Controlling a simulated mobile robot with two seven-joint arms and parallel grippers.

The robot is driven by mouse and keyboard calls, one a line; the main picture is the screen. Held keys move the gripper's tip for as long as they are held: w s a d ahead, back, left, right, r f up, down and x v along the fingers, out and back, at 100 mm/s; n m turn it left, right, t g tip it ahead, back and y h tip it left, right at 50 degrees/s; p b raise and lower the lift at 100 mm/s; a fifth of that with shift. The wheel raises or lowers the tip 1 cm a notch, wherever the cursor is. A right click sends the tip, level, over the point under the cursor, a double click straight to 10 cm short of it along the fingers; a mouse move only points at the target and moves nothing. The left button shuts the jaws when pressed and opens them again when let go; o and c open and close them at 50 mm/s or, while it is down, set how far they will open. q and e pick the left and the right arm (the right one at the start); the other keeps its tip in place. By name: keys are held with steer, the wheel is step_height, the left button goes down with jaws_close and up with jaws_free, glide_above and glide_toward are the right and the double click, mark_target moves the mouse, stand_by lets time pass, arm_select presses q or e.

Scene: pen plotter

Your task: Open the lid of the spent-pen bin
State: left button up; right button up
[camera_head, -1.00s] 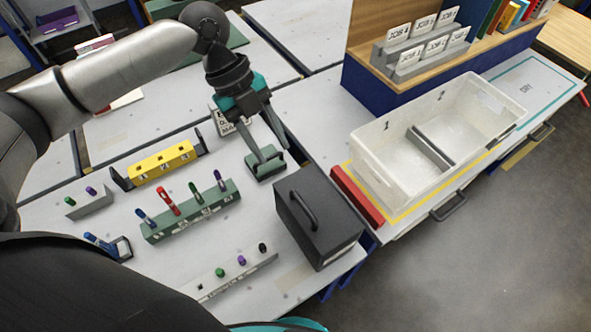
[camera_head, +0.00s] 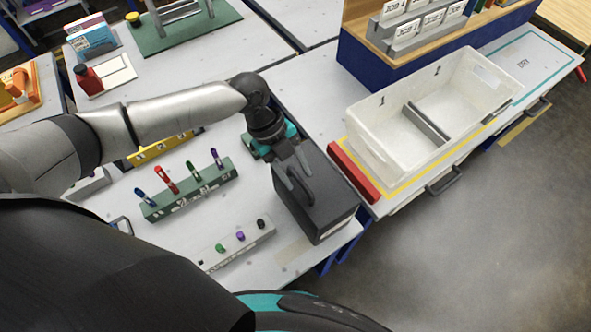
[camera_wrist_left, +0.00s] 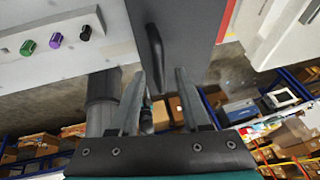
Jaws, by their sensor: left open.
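The spent-pen bin appears to be the dark grey box (camera_head: 328,210) at the right front corner of the table. Its lid looks closed and carries a black arched handle (camera_wrist_left: 154,50). My left gripper (camera_head: 296,184) is over the lid at the handle, partly hiding it in the head view. In the left wrist view, my open left gripper (camera_wrist_left: 159,78) has one finger toward each side of the handle's near end. I cannot tell whether either finger touches it. My right gripper is not in view.
A green block (camera_head: 256,147) is behind the bin.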

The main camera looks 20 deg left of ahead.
arm_select(q)
jaws_close()
stand_by(0.4)
stand_by(1.1)
